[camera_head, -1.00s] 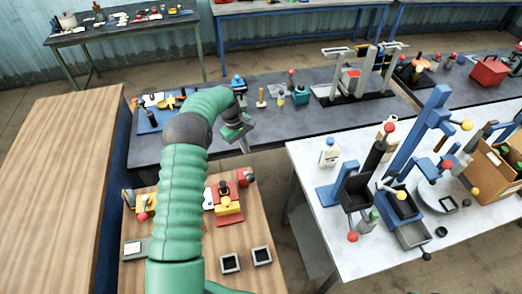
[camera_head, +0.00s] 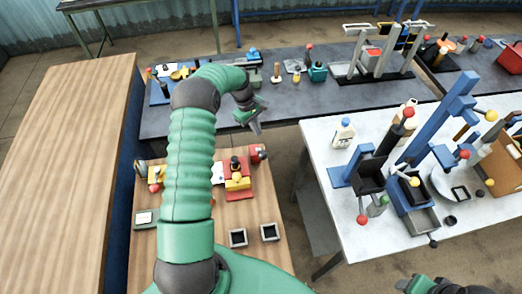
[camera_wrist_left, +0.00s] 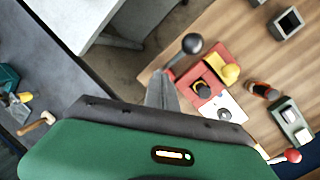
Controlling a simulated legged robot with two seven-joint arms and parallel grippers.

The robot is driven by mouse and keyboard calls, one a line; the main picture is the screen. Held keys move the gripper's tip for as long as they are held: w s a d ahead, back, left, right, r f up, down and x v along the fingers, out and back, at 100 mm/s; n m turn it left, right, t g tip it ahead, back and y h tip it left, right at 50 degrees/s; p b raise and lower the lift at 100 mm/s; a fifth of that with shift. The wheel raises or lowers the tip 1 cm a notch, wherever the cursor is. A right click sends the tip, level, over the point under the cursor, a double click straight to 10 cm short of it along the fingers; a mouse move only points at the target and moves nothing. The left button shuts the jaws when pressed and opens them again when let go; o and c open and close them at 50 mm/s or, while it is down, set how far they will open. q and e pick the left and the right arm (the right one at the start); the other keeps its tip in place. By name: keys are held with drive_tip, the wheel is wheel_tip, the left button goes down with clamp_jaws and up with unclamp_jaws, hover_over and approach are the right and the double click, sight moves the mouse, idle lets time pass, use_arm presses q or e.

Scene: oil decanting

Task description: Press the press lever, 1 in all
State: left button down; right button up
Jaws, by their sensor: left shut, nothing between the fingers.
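A red fixture (camera_head: 238,192) with a yellow knob and a black knob stands on the small wooden table. In the left wrist view the red fixture (camera_wrist_left: 207,86) has a grey rod with a dark ball (camera_wrist_left: 192,43) beside it. A tall blue press frame (camera_head: 440,115) with red and yellow ball-ended levers stands on the white table; I cannot tell which lever is the press lever. My left gripper (camera_head: 256,125) is shut and empty, above the gap beyond the wooden table. Its fingers (camera_wrist_left: 162,92) appear just below the dark ball in the wrist view. My right gripper (camera_head: 430,286) is partly cut off at the bottom edge.
A dark bench (camera_head: 290,103) with small tools and bottles runs behind. The white table (camera_head: 320,130) also holds a white bottle (camera_head: 343,133) and a cardboard box (camera_head: 500,170). Two small square trays (camera_head: 238,238) lie at the wooden table's front. A large wooden surface (camera_head: 60,180) is at left.

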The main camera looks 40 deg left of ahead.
sight(261, 153)
use_arm(q)
drive_tip(key=d, duration=0.1)
drive_tip(key=s+d+f, duration=0.1)
drive_tip(key=d, duration=0.1)
drive_tip(key=shift+s+d+f, duration=0.3)
drive_tip(key=shift+s+d, duration=0.05)
drive_tip(key=shift+d, duration=0.05)
drive_tip(key=shift+d+r, duration=0.1)
drive_tip(key=shift+d, duration=0.15)
drive_tip(key=shift+a+f, duration=0.2)
drive_tip(key=shift+a, duration=0.35)
drive_tip(key=shift+d+r, duration=0.1)
drive_tip(key=shift+d, duration=0.2)
drive_tip(key=shift+a+f, duration=0.25)
drive_tip(key=shift+a, duration=0.45)
drive_tip(key=shift+d+r, duration=0.2)
drive_tip(key=shift+d, duration=0.35)
drive_tip(key=shift+s+f+b, duration=0.2)
drive_tip(key=shift+f+b, duration=0.05)
drive_tip(key=shift+b, duration=0.05)
drive_tip(key=shift+a+f, duration=0.1)
drive_tip(key=shift+a, duration=0.1)
use_arm(e)
drive_tip(key=shift+s+d+f, duration=0.1)
drive_tip(key=shift+d+f, duration=0.25)
drive_tip(key=shift+f, duration=0.05)
drive_tip(key=shift+a, duration=0.15)
